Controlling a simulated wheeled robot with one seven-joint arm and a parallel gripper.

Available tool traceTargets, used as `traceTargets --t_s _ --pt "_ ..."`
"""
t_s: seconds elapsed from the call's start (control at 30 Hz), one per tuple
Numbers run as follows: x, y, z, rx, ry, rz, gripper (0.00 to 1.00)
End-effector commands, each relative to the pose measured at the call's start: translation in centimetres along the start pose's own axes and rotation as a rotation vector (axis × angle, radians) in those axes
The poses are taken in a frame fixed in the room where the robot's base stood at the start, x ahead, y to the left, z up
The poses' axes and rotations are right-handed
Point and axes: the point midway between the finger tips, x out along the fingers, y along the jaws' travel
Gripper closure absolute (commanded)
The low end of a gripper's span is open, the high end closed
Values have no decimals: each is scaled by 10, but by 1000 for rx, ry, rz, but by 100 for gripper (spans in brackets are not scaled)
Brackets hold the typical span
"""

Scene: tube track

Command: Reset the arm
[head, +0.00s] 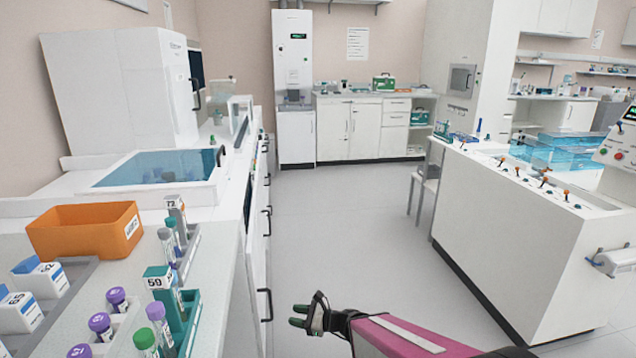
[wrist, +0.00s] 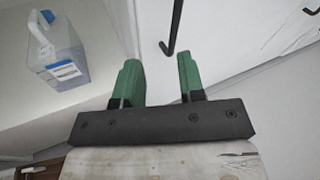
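My gripper (head: 302,315) is low in the head view, at the end of my pink and black arm. It hangs over the floor in front of the left counter's drawers. In the wrist view my gripper (wrist: 158,80) shows two green fingers held apart on a black bar. Nothing is between the fingers, and it touches nothing that I can see.
Left counter holds an orange bin (head: 85,232), racked tubes (head: 165,322) and a glass-topped basin (head: 160,168). A black drawer handle (wrist: 173,28) and a jug (wrist: 58,50) show in the wrist view. The aisle floor (head: 345,215) is clear. A white bench (head: 520,240) stands right.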

Motion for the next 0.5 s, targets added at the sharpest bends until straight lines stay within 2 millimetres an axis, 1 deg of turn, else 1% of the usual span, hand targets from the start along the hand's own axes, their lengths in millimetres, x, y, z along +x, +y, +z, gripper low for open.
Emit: traceTargets --t_s 0.03,0.17,0.27,0.37,0.5 --pt "-3 -2 1 -75 32 43 64" --pt "-15 -4 -3 -284 125 179 64" --pt "-29 -8 -8 -451 205 298 64" --pt "-48 -14 -14 -613 287 424 64" --pt "-80 -28 -24 -822 404 611 64"
